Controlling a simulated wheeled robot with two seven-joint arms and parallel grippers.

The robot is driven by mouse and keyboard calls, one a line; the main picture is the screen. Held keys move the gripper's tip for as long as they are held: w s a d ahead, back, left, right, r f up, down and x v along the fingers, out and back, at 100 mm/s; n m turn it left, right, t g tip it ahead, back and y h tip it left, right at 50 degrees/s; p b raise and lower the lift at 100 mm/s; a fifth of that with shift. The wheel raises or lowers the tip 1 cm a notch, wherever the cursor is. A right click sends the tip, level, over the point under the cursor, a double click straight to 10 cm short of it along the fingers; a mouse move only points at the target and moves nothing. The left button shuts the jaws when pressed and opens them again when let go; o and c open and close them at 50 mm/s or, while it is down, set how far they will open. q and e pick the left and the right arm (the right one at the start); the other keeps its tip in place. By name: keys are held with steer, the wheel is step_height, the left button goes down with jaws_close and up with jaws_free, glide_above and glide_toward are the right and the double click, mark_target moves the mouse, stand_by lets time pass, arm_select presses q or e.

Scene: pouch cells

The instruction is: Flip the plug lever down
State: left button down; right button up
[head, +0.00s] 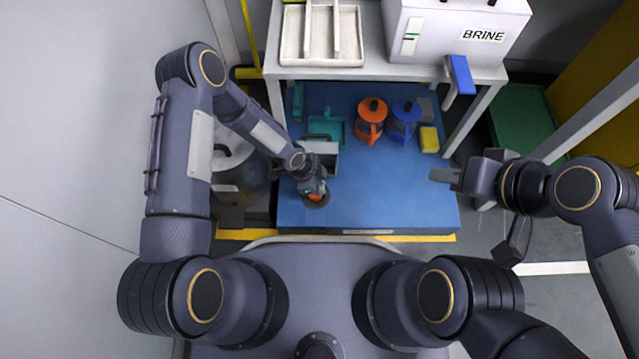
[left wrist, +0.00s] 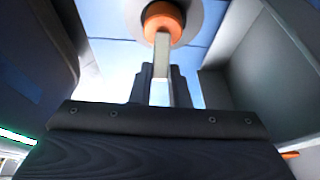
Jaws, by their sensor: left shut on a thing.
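A white tank (head: 425,40) labelled BRINE stands on the white table at the top of the head view. A blue lever (head: 461,75) at its front right slants downward past the table edge; it is the only lever I make out. My left gripper (head: 314,186) is low over the blue mat, far left of the lever. In the left wrist view it is shut on a flat grey stem (left wrist: 162,58) with an orange collar (left wrist: 161,20) and a round grey disc beyond. My right gripper (head: 438,176) is over the mat's right edge, below the lever; its finger gap is unclear.
An orange-lidded jug (head: 371,118), a blue jug (head: 404,120) and a yellow block (head: 429,139) stand on the blue mat (head: 390,200). A grey box (head: 321,150) is beside my left gripper. A white divided tray (head: 290,32) lies left of the tank.

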mark_target(330, 196)
arm_select(q)
steer(key=shift+d, duration=0.1)
steer(key=shift+d+f+y+b, duration=0.3)
steer(key=shift+d+y+b, duration=0.25)
steer(key=shift+y, duration=0.65)
steer(key=y+b, duration=0.1)
steer(key=d+f+y, duration=0.1)
steer(key=y, duration=0.1)
steer(key=y+b, duration=0.1)
steer(key=shift+d+f+b, duration=0.2)
steer(key=shift+d+b, duration=0.1)
steer(key=shift+b, duration=0.05)
steer(key=shift+d+f+y, duration=0.15)
steer(key=shift+f+y, duration=0.1)
steer(key=shift+y, duration=0.65)
steer(key=shift+d+f+y, duration=0.15)
steer(key=shift+f+y, duration=0.2)
steer(key=shift+y, duration=0.75)
steer(key=shift+f, duration=0.1)
steer(key=c, duration=1.4)
jaws_free()
steer(key=shift+o, duration=0.2)
